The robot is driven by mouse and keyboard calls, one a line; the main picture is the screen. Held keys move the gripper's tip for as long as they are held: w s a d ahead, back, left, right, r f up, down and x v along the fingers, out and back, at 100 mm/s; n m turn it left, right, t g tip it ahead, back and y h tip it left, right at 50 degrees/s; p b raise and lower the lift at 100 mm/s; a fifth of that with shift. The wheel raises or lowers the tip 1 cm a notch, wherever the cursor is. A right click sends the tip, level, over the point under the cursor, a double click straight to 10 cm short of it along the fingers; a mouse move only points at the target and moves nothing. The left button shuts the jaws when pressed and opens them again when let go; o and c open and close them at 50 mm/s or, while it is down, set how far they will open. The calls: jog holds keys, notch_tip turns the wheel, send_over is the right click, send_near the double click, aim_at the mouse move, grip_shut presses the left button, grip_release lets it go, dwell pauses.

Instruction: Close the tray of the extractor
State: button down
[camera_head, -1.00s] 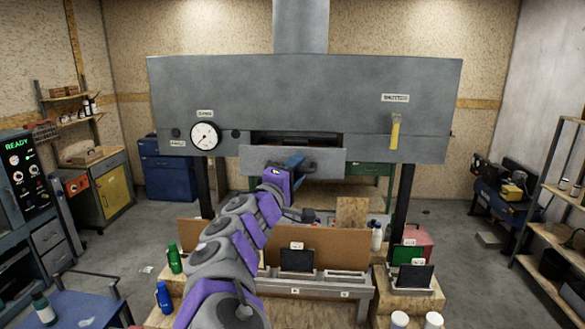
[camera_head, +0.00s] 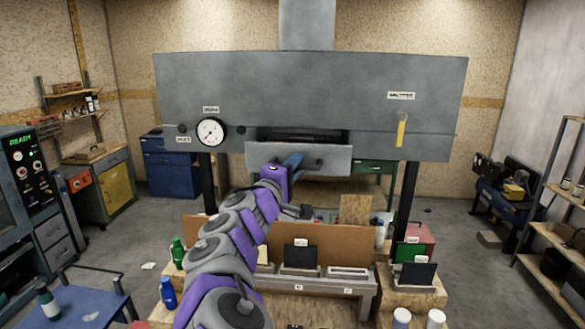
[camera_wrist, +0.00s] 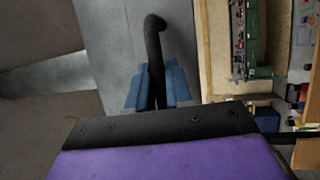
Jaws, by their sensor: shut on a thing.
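The extractor (camera_head: 300,95) is a large grey hood on black legs. Its tray (camera_head: 330,160) is a grey drawer at the lower middle of the hood, with a dark opening showing above its front panel. The tray's front carries a dark handle. My gripper (camera_head: 291,161) is at this front, and its blue fingers are shut on the handle. In the wrist view, the blue fingers of my gripper (camera_wrist: 155,88) close around the dark curved handle (camera_wrist: 154,45), in front of the grey tray panel (camera_wrist: 110,40). My gripper hides part of the handle in the head view.
A workbench (camera_head: 325,283) with a brown board (camera_head: 335,245) and bottles stands below the hood. A round gauge (camera_head: 211,132) and a yellow lever (camera_head: 401,130) are on the hood front. A blue table (camera_head: 85,300) is at the lower left, and shelves (camera_head: 550,220) stand at right.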

jog(key=shift+w+d+f, duration=0.15)
jog(key=shift+d+f, duration=0.05)
jog(key=shift+d, duration=0.05)
